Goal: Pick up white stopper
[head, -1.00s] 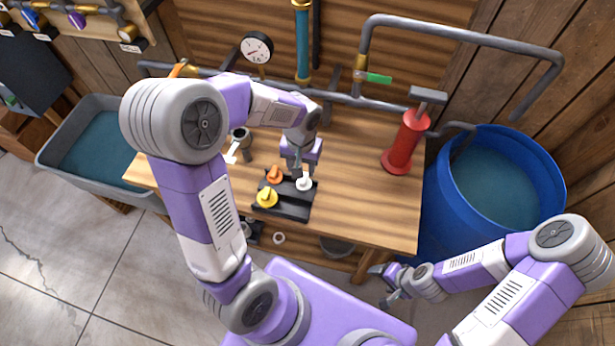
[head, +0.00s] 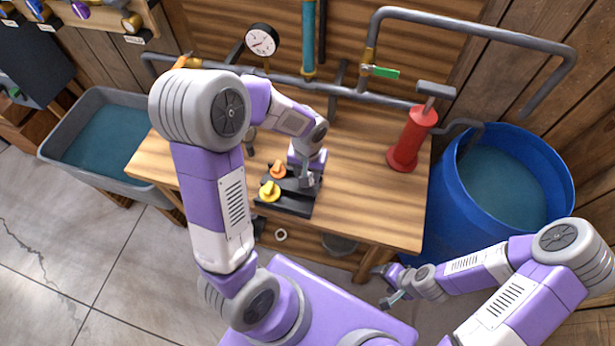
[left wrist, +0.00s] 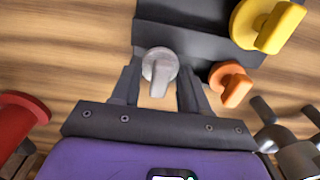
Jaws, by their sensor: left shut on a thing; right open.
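The white stopper (left wrist: 160,62) is between the two fingers of my left gripper (left wrist: 158,85) in the left wrist view, at the edge of the black holder (left wrist: 180,28). In the head view my left gripper (head: 306,180) is over the right side of the holder (head: 288,206) and hides most of the stopper. It is shut on the stopper; I cannot tell whether the stopper is still seated. An orange stopper (head: 278,168) and a yellow stopper (head: 269,191) sit in the holder to the left. My right gripper (head: 385,286) is open and empty, low beside the table.
The wooden table (head: 375,205) bears a red pump (head: 408,145) at the right. A blue barrel (head: 450,215) of water stands right of the table, a grey tub (head: 75,165) left. Grey pipes and a gauge (head: 262,40) run along the back. The table's right middle is clear.

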